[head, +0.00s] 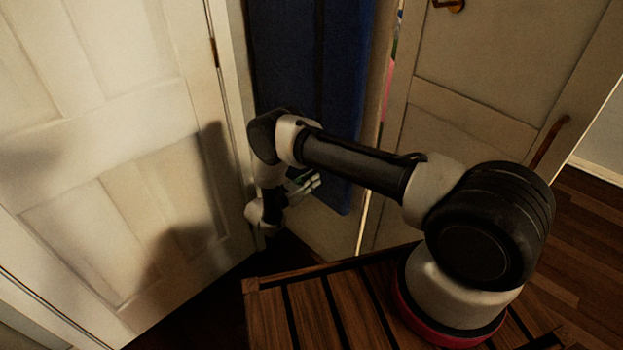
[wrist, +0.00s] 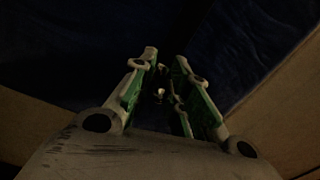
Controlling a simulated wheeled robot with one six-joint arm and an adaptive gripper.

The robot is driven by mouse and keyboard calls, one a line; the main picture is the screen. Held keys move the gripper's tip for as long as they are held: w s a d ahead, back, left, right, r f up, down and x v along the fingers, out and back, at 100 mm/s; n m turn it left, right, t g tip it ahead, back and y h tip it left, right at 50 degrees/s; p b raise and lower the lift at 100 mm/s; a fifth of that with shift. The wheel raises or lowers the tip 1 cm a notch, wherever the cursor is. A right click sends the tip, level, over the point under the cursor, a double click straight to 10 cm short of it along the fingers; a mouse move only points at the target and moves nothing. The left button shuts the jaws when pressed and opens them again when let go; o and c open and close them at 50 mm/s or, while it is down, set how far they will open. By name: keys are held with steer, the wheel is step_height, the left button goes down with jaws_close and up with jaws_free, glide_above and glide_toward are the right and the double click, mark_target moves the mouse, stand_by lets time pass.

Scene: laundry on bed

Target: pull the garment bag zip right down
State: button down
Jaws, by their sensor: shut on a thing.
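The dark blue garment bag (head: 300,65) hangs between the white doors in the head view, with a darker line running down its front. In the wrist view the bag (wrist: 80,45) fills the dark background. My gripper (head: 305,186) is low, near the bag's lower part. In the wrist view its green-lined fingers (wrist: 166,65) are closed in on a small shiny thing, which looks like the zip pull (wrist: 160,92). The zip pull is hidden in the head view. The picture is too dark to show the zip's teeth or how far it is open.
A white panelled door (head: 100,130) stands close on the left. Another door (head: 490,90) with a brass handle is on the right. A slatted wooden surface (head: 320,318) lies below my arm. Dark wooden floor (head: 590,235) shows at the right.

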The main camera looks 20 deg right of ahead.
steer(key=shift+a+f, duration=0.1)
steer(key=shift+f, duration=0.1)
steer(key=c, duration=1.5)
jaws_free()
steer(key=shift+a+r, duration=0.1)
steer(key=v, duration=1.1)
steer(key=shift+s+a, duration=0.25)
steer(key=shift+a, duration=0.1)
